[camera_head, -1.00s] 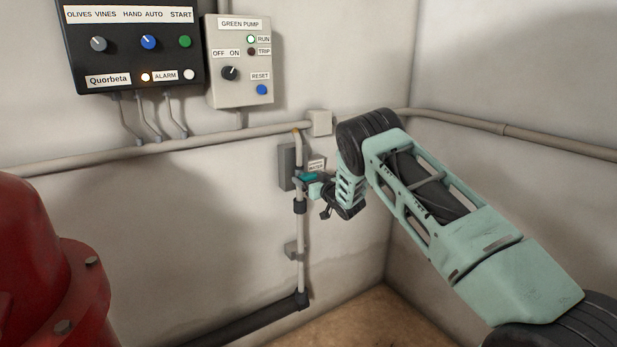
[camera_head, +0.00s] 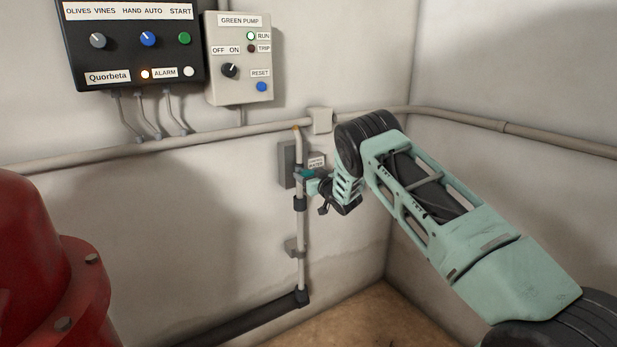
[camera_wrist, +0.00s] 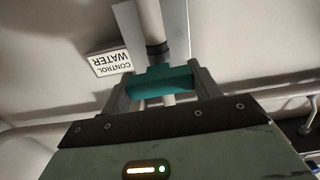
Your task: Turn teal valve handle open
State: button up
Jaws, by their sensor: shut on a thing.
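The teal valve handle (camera_wrist: 160,84) sits between the two fingers of my gripper (camera_wrist: 162,88) in the wrist view, and the fingers are shut on it. The handle is on a thin vertical pipe (camera_head: 300,240). In the head view the teal handle (camera_head: 304,173) shows small at the pipe, with my gripper (camera_head: 312,178) reaching it from the right. A label reading "CONTROL WATER" (camera_wrist: 110,62) is beside the pipe, upside down in the wrist view. The fingertips are partly hidden in the head view.
A grey box (camera_head: 286,165) is on the wall behind the pipe. A black panel (camera_head: 135,65) and a pale pump box (camera_head: 240,90) hang above left. A long horizontal pipe (camera_head: 220,135) crosses the wall. A red machine (camera_head: 35,270) stands at the left front.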

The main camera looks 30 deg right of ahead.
jog(key=shift+f+b, duration=0.15)
jog(key=shift+b, duration=0.15)
jog(key=n+b, duration=0.3)
jog(key=b, duration=0.1)
jog(key=shift+f, duration=0.2)
jog(key=n+b, duration=0.6)
jog(key=b, duration=0.1)
jog(key=shift+a+n+b, duration=0.15)
jog(key=shift+n+b, duration=0.15)
jog(key=shift+b, duration=0.05)
jog(key=n+b, duration=0.4)
jog(key=b, duration=0.1)
jog(key=n+b, duration=0.3)
jog(key=n, duration=0.1)
jog(key=shift+r+b, duration=0.1)
jog(key=shift+b, duration=0.3)
jog(key=o, duration=1)
jog(key=shift+r, duration=0.1)
